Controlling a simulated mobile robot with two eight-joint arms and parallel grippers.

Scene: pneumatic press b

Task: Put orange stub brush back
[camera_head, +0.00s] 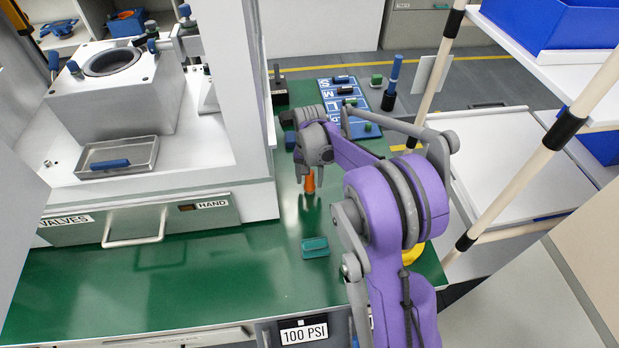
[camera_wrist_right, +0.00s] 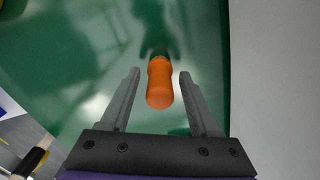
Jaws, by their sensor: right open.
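The orange stub brush (camera_head: 309,183) is on the green bench top, right of the white press housing. In the right wrist view its orange handle (camera_wrist_right: 160,84) points toward the camera, with a dark end beyond it. My right gripper (camera_head: 308,168) is open and comes down over the brush from above. In the right wrist view the two fingertips (camera_wrist_right: 160,74) lie on either side of the handle, with a gap on each side. The brush's upper part is partly hidden by the gripper in the head view. My left gripper does not show.
A teal block (camera_head: 315,248) lies on the bench (camera_head: 180,290) nearer me. A blue lettered board (camera_head: 327,93) with several small parts and a blue-handled brush (camera_head: 391,85) are at the back. The press housing (camera_head: 243,110) stands close left; shelving posts (camera_head: 563,130) stand right.

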